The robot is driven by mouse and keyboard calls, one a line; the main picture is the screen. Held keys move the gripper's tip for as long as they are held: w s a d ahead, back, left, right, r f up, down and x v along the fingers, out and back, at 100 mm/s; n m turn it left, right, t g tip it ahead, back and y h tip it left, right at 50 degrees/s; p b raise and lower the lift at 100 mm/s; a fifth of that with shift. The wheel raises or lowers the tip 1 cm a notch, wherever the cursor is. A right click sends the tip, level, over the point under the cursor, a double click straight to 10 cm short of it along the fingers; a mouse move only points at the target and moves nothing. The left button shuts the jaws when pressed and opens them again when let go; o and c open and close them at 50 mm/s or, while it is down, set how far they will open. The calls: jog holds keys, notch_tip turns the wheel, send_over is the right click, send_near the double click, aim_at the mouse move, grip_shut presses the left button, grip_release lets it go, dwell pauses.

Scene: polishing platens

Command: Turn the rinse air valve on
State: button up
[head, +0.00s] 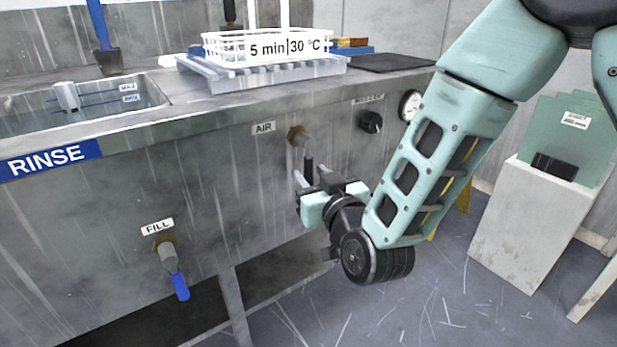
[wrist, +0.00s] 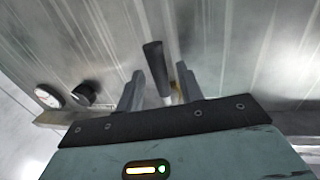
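The air valve (head: 297,135) is a brass fitting on the steel front panel, beside the AIR label (head: 264,128). Its black lever handle (head: 308,168) hangs down from it in the head view. My gripper (head: 311,178) is at the lower part of this handle. In the wrist view the black handle (wrist: 153,58) stands between the two fingers of my gripper (wrist: 160,70). The fingers are apart, with a visible gap to the handle on the right side; contact on the left cannot be told. The handle's lower end is partly hidden in the head view.
A second valve with a blue handle (head: 180,287) hangs under the FILL label (head: 157,227). A black knob (head: 371,122) and a gauge (head: 411,105) sit right of the air valve. The rinse sink (head: 85,105) and a white basket (head: 265,46) are above. Floor in front looks clear.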

jog(key=shift+x, duration=1.1)
grip_shut()
jog(key=shift+d, duration=0.1)
